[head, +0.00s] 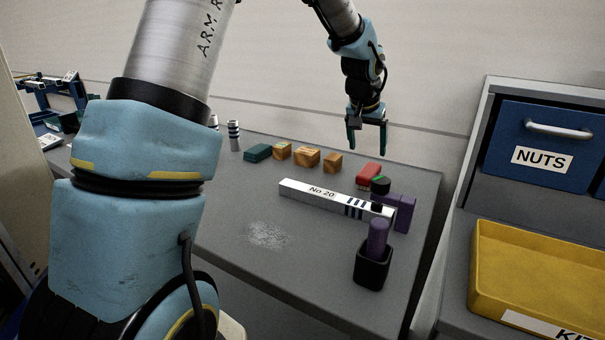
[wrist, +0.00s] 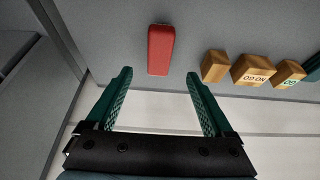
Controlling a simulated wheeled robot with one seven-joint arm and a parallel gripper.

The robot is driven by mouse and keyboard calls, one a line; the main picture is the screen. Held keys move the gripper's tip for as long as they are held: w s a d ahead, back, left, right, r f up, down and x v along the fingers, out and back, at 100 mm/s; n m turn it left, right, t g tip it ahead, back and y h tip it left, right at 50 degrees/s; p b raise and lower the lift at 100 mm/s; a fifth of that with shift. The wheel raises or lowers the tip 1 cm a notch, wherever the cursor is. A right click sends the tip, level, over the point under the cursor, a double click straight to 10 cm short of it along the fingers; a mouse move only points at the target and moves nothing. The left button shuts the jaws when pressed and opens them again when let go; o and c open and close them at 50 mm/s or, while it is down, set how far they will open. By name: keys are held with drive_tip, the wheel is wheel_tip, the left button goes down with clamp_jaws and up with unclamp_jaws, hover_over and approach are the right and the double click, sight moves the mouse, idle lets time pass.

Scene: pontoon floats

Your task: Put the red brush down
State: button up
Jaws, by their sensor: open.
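The red brush (head: 368,175) lies on the grey table (head: 225,215) near its back right edge. In the wrist view the red brush (wrist: 161,50) lies beyond the fingertips, between their lines, with its red back showing. My gripper (head: 367,152) is open and empty, above the table's back edge and apart from the brush. In the wrist view both green fingers of my gripper (wrist: 158,82) are spread wide with nothing between them.
Wooden blocks (head: 307,157) and a green block (head: 257,152) stand left of the brush. A long white bar (head: 320,196), purple pieces (head: 405,212) and a black cup (head: 371,272) with a purple item are nearer. A yellow tray (head: 530,275) and blue NUTS drawer (head: 545,148) are at right.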

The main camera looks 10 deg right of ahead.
drive_tip(key=s+a+f+n+y, duration=0.1)
drive_tip(key=s+a, duration=0.4)
drive_tip(key=a, duration=0.6)
drive_tip(key=s+a+f+n+g+y, duration=0.1)
drive_tip(key=s+a, duration=0.4)
drive_tip(key=a, duration=0.7)
drive_tip(key=s+a+f+n+g, duration=0.1)
drive_tip(key=s+a+n, duration=0.3)
drive_tip(key=a, duration=0.8)
drive_tip(key=shift+s+a+f+n+y, duration=0.25)
drive_tip(key=shift+s+f+n+y, duration=0.15)
drive_tip(key=shift+s+f, duration=0.45)
drive_tip(key=shift+s+a+f, duration=0.1)
drive_tip(key=shift+s+a, duration=0.05)
